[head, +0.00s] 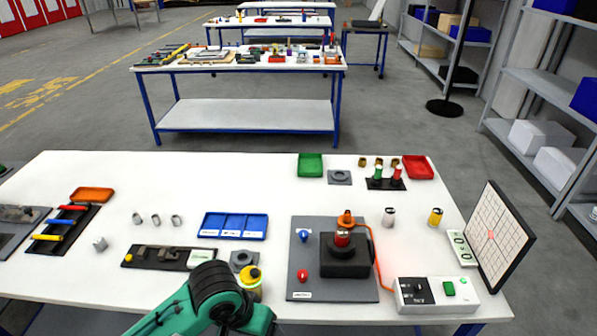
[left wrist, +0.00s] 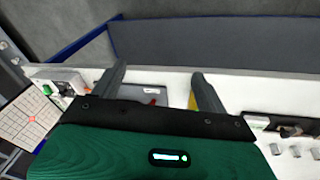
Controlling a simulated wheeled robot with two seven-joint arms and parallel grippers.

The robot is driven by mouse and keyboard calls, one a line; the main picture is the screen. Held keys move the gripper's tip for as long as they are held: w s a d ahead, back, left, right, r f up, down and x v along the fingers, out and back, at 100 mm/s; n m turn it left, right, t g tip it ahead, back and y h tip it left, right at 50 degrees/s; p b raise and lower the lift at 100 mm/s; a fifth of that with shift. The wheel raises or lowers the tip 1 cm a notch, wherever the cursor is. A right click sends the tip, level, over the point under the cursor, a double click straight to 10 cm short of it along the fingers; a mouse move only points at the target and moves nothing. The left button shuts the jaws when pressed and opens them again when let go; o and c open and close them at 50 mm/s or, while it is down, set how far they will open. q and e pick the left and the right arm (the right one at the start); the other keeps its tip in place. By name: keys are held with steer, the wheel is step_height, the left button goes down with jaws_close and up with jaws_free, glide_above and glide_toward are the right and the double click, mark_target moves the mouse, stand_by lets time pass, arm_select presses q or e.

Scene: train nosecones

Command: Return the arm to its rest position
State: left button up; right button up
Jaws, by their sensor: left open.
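My left arm (head: 205,305), green and black, reaches in from the bottom of the head view over the table's near edge. Its fingers are not clear there. In the left wrist view my left gripper (left wrist: 158,76) has its two dark fingers spread apart with nothing held between them. A yellow part with a dark top (head: 250,276) stands close beside the arm, partly hidden by it. A yellow patch (left wrist: 194,101) shows by one finger in the left wrist view. My right gripper is not seen.
On the white table (head: 120,175), a grey board (head: 300,278) carries a black block (head: 345,262) with a red-topped part. A control box (head: 437,294) and upright grid panel (head: 492,235) stand right. A blue tray (head: 233,226) and dark fixture (head: 165,257) lie behind my arm.

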arm_select(q)
steer(key=s+a+f+n+t+y, duration=0.1)
steer(key=s+a+f, duration=0.3)
steer(key=s+a, duration=0.25)
steer(key=s+a+f+n+t+y, duration=0.1)
steer(key=s+a+f+t, duration=0.1)
steer(key=s+a+f, duration=0.35)
step_height(320, 180, down, 30)
steer(key=s+a+g, duration=0.1)
steer(key=a+g, duration=0.1)
steer(key=a, duration=0.1)
steer(key=s+a+f+g, duration=0.1)
steer(key=s+a+f, duration=0.2)
steer(key=s+f, duration=1.6)
steer(key=shift+f+m+y, duration=0.25)
steer(key=shift+m+y, duration=0.15)
